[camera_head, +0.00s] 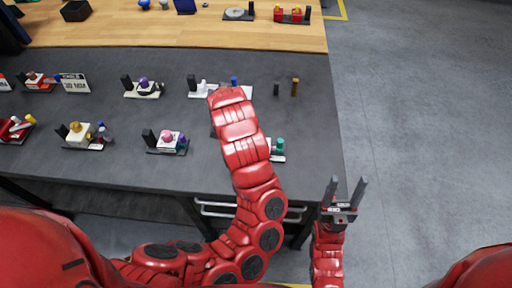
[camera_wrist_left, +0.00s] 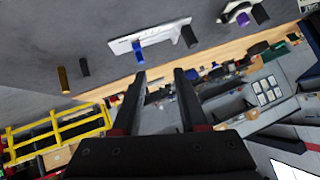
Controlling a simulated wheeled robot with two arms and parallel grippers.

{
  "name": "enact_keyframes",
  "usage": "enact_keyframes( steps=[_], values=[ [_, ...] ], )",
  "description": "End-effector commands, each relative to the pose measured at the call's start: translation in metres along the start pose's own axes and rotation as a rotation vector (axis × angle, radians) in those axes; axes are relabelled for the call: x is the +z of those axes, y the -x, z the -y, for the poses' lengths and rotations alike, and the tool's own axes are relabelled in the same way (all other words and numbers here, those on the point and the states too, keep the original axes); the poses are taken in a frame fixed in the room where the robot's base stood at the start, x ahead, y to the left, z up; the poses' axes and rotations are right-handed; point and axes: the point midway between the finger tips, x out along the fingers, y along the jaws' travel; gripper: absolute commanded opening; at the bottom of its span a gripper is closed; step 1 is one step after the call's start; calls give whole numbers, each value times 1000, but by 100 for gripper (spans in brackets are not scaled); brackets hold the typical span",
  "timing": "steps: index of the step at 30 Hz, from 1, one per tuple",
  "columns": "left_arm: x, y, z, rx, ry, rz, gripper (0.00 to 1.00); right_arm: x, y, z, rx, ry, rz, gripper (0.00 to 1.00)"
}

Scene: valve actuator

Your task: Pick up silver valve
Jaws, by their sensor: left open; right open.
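A white plate (camera_head: 198,95) on the dark table carries a black block, a pale silver-white piece (camera_head: 203,86) and a blue knob (camera_head: 234,80). I cannot tell for sure that the pale piece is the silver valve. The plate (camera_wrist_left: 162,33) shows beyond my left fingertips in the left wrist view. My left gripper (camera_wrist_left: 160,73) is open and empty, apart from the plate; my own red arm hides it in the head view. My right gripper (camera_head: 343,192) is open and empty, beside the table's right front edge.
A gold peg (camera_head: 295,87) and a dark peg (camera_head: 277,89) stand to the right of the plate. Other valve sets, such as one with a pink knob (camera_head: 166,137), stand on the dark table (camera_head: 185,65). A green-knobbed set (camera_head: 279,146) is partly hidden behind my left arm.

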Motion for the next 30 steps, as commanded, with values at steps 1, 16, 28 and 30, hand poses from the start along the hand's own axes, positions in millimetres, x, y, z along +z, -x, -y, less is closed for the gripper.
enact_keyframes(
  steps=[1, 16, 28, 30],
  values=[
    [12, 7, -6, 42, 18, 72, 42, 0, 0, 0, 0, 0, 0, 57],
    [90, 48, -57, 310, 82, 451, 42, 0, 0, 0, 0, 0, 0, 57],
    [110, 2, -74, 310, 83, 445, 42, 0, 0, 0, 0, 0, 0, 57],
    [113, -3, -75, 311, 85, 447, 42, 0, 0, 0, 0, 0, 0, 57]
  ],
)
